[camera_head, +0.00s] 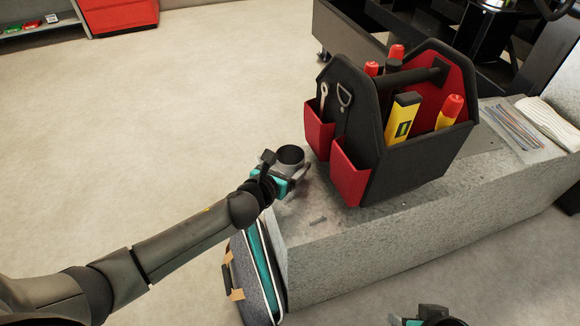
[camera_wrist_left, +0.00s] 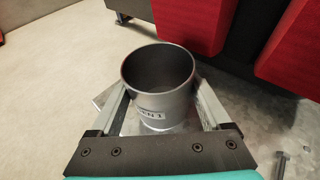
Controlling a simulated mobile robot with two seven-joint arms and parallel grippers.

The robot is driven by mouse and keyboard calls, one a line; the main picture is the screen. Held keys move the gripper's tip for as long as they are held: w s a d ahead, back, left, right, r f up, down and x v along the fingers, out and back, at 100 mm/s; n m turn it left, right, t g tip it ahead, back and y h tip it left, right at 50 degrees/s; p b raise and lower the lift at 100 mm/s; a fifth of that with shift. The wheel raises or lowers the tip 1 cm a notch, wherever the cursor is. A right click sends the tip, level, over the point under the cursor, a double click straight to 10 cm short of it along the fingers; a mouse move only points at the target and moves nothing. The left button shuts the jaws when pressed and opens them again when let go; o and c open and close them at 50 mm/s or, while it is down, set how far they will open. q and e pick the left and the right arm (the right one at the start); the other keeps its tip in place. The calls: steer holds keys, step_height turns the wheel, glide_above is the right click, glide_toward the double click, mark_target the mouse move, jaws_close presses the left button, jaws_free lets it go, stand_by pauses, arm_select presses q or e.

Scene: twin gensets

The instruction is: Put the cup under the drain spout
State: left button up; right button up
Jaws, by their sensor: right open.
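The cup (camera_head: 290,156) is a grey metal cylinder, open at the top and upright, at the left end of the concrete ledge. My left gripper (camera_head: 283,172) has a finger on each side of it. In the left wrist view the cup (camera_wrist_left: 160,90) sits between the fingers, which appear to press on its sides; a label shows on its front. I cannot tell whether its base touches the ledge. My right gripper (camera_head: 436,318) is open at the bottom edge of the head view, mostly cut off. I cannot make out a drain spout.
A black and red tool bag (camera_head: 400,130) stands on the concrete ledge (camera_head: 350,245), close right of the cup. Rods (camera_head: 513,125) and a white cloth (camera_head: 550,120) lie farther right. A case (camera_head: 257,275) leans below the ledge. Open floor (camera_head: 170,110) lies left.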

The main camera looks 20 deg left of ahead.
arm_select(q)
steer(key=c, duration=1)
steer(key=shift+r, duration=0.1)
